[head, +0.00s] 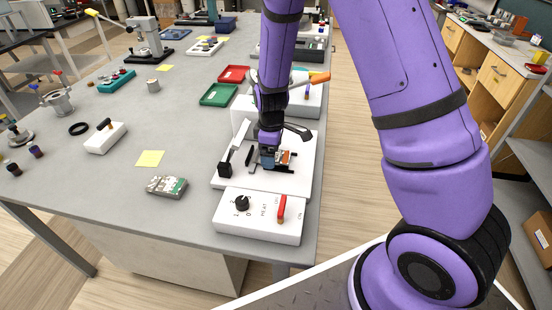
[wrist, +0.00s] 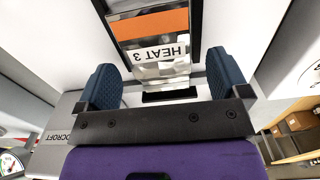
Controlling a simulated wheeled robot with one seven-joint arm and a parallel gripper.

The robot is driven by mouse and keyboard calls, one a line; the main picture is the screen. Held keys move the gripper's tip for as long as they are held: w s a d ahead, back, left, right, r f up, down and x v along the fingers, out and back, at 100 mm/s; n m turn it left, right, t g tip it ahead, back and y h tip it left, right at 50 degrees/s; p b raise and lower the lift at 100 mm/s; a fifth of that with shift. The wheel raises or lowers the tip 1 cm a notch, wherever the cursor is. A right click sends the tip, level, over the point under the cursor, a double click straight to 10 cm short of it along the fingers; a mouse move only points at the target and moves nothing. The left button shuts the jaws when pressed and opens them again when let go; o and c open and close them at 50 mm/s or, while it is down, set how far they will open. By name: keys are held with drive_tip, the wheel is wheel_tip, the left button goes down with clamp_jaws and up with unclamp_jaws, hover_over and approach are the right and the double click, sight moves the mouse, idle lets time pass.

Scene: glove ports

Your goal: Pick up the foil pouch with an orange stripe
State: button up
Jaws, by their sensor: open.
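The foil pouch (wrist: 158,48) is silvery, with an orange stripe and a label reading HEAT 3. In the wrist view it lies at the top middle, within a dark frame on a white surface, ahead of and between my fingers. In the head view the pouch (head: 286,157) shows only as a small orange and silver patch, partly hidden by my gripper. My gripper (wrist: 164,82) has two blue padded fingers, open and apart, with nothing held between them. In the head view my gripper (head: 269,157) is low over the white device (head: 224,182) with the dark frame.
A white control box (head: 260,216) with a black knob and red lever stands at the table's front edge. Red (head: 234,74) and green (head: 219,95) trays lie behind, left of my arm. A small grey-green item (head: 166,186) and a yellow note (head: 150,158) lie to the left.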

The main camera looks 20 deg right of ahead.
drive_tip(key=shift+f, duration=0.55)
drive_tip(key=c, duration=1.1)
drive_tip(key=shift+r, duration=0.15)
